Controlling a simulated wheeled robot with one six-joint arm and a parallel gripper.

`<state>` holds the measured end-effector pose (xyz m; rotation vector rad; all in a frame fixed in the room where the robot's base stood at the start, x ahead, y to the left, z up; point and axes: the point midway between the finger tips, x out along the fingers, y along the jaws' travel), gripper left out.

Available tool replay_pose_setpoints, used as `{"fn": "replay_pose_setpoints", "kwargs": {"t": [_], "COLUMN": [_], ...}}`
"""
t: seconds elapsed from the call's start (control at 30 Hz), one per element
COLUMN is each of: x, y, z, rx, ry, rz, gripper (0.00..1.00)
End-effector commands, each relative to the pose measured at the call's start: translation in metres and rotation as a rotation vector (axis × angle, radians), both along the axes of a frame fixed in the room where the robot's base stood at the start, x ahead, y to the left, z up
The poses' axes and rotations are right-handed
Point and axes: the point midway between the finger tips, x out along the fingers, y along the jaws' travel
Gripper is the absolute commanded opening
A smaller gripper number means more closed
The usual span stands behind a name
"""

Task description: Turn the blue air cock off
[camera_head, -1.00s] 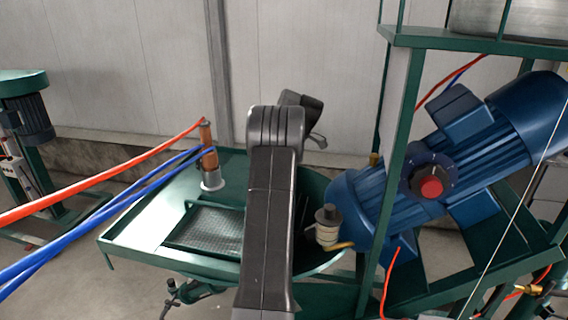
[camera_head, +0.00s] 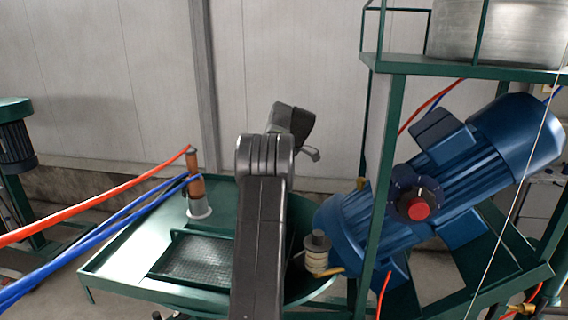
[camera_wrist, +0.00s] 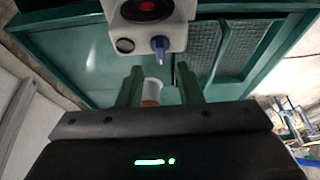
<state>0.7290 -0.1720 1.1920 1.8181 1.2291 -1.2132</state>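I cannot make out a blue air cock for certain. In the wrist view a pale housing (camera_wrist: 152,22) with a red round part and a small blue tip (camera_wrist: 159,46) hangs at the top; I cannot tell what it is. My gripper (camera_wrist: 158,85) shows two fingers standing apart with nothing held between them. A copper-coloured cylinder (camera_wrist: 151,92) shows beyond the gap. In the head view this upright copper cylinder (camera_head: 195,176) stands on the green table, and my arm rises in front, its end hiding the gripper's fingers.
The green table (camera_head: 125,250) has a mesh panel (camera_head: 197,258). Red (camera_head: 95,208) and blue hoses (camera_head: 100,235) run left from the cylinder. A large blue motor (camera_head: 470,160) with a red knob (camera_head: 419,208) and green frame posts (camera_head: 381,180) crowd the right.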

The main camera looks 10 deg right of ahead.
Motion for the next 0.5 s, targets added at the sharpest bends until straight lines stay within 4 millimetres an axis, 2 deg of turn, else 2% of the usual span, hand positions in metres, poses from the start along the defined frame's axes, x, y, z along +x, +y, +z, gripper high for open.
{"fn": "replay_pose_setpoints", "kwargs": {"t": [0.2, 0.33, 0.5], "x": [-0.007, -0.010, -0.012], "y": [-0.019, -0.027, -0.032], "z": [0.048, 0.068, 0.081], "rx": [-0.001, -0.002, 0.000], "ry": [-0.003, -0.001, -0.001], "rz": [-0.002, -0.001, 0.000], "gripper": [0.33, 0.33, 0.33]}}
